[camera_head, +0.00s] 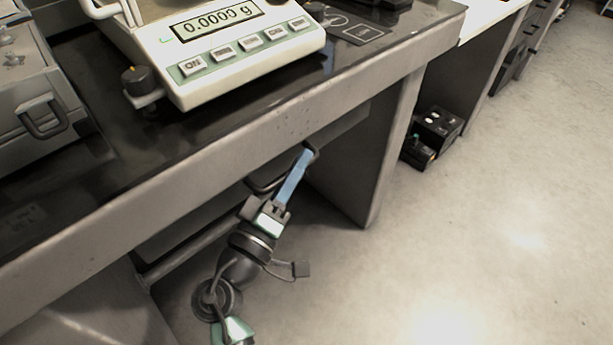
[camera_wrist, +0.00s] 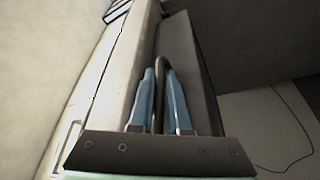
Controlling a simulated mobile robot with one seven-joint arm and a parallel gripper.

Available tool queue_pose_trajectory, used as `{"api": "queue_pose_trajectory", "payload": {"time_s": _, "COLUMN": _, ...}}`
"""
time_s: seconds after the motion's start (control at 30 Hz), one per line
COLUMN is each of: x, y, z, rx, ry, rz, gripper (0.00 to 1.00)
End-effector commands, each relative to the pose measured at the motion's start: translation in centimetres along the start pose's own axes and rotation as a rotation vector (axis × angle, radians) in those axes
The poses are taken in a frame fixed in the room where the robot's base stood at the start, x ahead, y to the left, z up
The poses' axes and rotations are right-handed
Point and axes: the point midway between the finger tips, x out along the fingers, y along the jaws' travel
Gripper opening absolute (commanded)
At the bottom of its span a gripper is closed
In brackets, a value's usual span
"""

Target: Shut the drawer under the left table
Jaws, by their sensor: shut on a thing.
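The drawer (camera_head: 190,224) is a grey panel under the thick front edge of the table (camera_head: 225,150); the tabletop hides its upper part. I cannot tell how far out it stands. Its dark bar handle (camera_head: 262,184) sticks out from the front, partly behind my fingers. My gripper (camera_head: 305,157) has blue fingers and is shut on this handle. In the wrist view, the handle (camera_wrist: 159,65) runs between the two blue fingers of my gripper (camera_wrist: 161,75), beside the dark grey drawer front (camera_wrist: 190,70).
A white balance (camera_head: 235,52) reading 0.0000 g stands on the table, with a grey case (camera_head: 40,95) at its left. A table leg panel (camera_head: 372,150) stands right of my gripper. A black box (camera_head: 437,130) is on the floor beyond. Open floor (camera_head: 500,220) lies to the right.

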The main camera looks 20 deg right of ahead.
Motion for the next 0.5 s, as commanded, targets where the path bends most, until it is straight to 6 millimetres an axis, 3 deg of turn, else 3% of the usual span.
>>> {"api": "queue_pose_trajectory", "payload": {"time_s": 0.23, "x": 0.02, "y": -0.19, "z": -0.54, "rx": 0.000, "ry": 0.014, "rz": -0.008, "gripper": 0.00}}
{"api": "queue_pose_trajectory", "payload": {"time_s": 0.27, "x": 0.02, "y": -0.19, "z": -0.55, "rx": 0.000, "ry": 0.014, "rz": -0.008, "gripper": 0.19}}
{"api": "queue_pose_trajectory", "payload": {"time_s": 0.4, "x": 0.02, "y": -0.16, "z": -0.49, "rx": 0.000, "ry": 0.012, "rz": -0.007, "gripper": 0.44}}
{"api": "queue_pose_trajectory", "payload": {"time_s": 0.5, "x": 0.03, "y": -0.18, "z": -0.41, "rx": 0.000, "ry": 0.011, "rz": -0.007, "gripper": 0.45}}
